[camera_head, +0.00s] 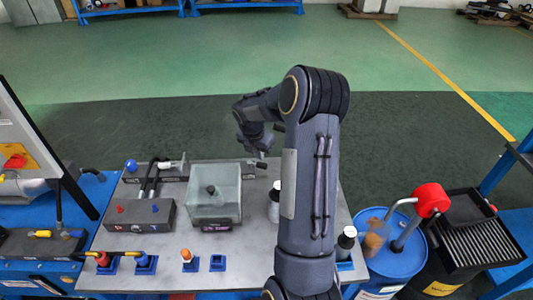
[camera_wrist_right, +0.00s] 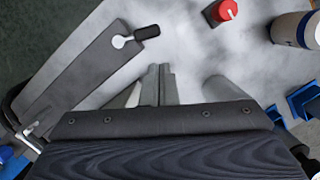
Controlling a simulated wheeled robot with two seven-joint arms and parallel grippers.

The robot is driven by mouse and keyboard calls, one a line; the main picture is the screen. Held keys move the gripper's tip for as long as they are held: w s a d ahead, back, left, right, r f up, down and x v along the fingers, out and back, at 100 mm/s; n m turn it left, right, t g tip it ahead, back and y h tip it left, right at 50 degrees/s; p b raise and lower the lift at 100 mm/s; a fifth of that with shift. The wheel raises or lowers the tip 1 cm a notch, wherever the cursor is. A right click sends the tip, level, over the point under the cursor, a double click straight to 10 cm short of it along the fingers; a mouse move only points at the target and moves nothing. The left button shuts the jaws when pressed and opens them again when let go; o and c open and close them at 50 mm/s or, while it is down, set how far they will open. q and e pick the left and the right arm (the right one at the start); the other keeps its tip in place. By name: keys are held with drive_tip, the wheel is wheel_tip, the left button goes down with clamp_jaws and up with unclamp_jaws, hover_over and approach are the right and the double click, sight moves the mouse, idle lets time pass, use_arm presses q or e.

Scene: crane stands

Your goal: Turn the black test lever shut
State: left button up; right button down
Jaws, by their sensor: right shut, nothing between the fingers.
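The black test lever (camera_wrist_right: 147,32) shows in my right wrist view. Its short black handle is joined to a silver pivot on a long dark grey bar, and the handle points right, out past the bar's edge. In the head view a small black lever (camera_head: 261,165) sits at the bench's back edge, just below my right gripper (camera_head: 264,148). My right gripper also shows in the wrist view (camera_wrist_right: 160,80); its fingers are together and empty, below the lever in the picture and apart from it. My left gripper is not in view.
A white bottle (camera_head: 273,210) with a black cap stands close to my arm. A red knob (camera_wrist_right: 226,10) shows in the wrist view. A blue drum (camera_head: 392,265) stands right.

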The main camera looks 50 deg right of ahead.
sight(257, 165)
drive_tip(key=f, duration=0.2)
drive_tip(key=w+f+n+b, duration=0.1)
drive_tip(key=f, duration=0.2)
drive_tip(key=w+d+f+n, duration=0.1)
drive_tip(key=f, duration=0.2)
drive_tip(key=shift+d+f+t, duration=0.1)
drive_tip(key=shift+f+t, duration=0.15)
drive_tip(key=shift+t, duration=0.05)
idle(0.3)
